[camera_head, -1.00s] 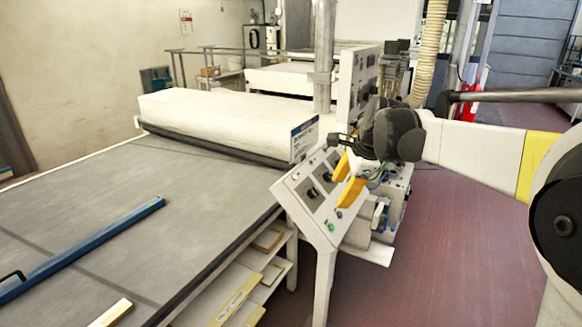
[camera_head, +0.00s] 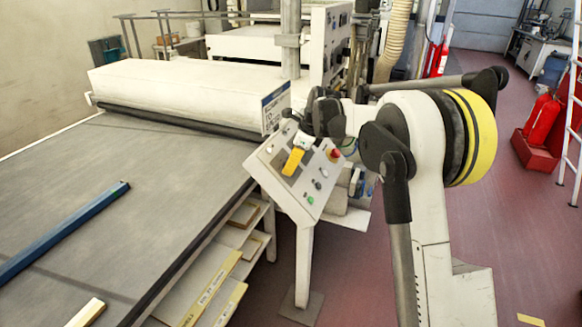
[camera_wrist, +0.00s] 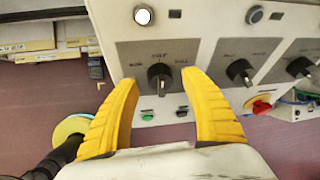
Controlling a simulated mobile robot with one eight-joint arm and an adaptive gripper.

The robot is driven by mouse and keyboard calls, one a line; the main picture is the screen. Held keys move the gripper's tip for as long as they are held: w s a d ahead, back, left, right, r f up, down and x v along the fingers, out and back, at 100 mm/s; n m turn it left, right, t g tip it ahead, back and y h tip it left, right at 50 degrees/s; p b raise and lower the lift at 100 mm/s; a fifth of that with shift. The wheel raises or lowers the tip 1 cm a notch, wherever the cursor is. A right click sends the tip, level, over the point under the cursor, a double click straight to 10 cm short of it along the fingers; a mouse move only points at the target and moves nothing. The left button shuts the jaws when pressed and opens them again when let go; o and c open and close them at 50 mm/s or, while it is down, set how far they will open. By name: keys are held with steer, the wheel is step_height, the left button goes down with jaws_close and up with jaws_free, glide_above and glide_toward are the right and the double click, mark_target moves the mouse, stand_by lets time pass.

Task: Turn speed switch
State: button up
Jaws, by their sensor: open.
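The sloped white control panel (camera_head: 312,197) stands at the corner of the conveyor table. In the wrist view the panel has several black rotary knobs on dark plates. One black knob (camera_wrist: 160,73) lies between my fingertips and another black knob (camera_wrist: 239,72) is to its right. The lettering is too small to read, so I cannot tell which is the speed switch. My gripper (camera_wrist: 159,81) is open, with its yellow fingers on either side of the first knob; contact is not visible. In the head view my gripper (camera_head: 293,161) hides part of the panel's upper left.
A red knob (camera_wrist: 262,106) on a yellow disc sits at the panel's lower right. Green button (camera_wrist: 148,116) and black button (camera_wrist: 181,112) lie below the central knob. The grey conveyor table (camera_head: 120,190) is at left; the white machine cover (camera_head: 180,92) is behind.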

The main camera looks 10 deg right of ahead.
steer(key=shift+w+a+f, duration=0.15)
steer(key=shift+w+f, duration=0.05)
steer(key=shift+f, duration=0.3)
steer(key=shift+c, duration=0.4)
jaws_close()
steer(key=n+t, duration=0.2)
steer(key=n, duration=0.3)
steer(key=shift+s, duration=0.15)
steer(key=n+t+b, duration=0.1)
steer(key=n+t, duration=0.1)
steer(key=n, duration=0.3)
steer(key=shift+f+n, duration=0.1)
steer(key=shift+n, duration=0.2)
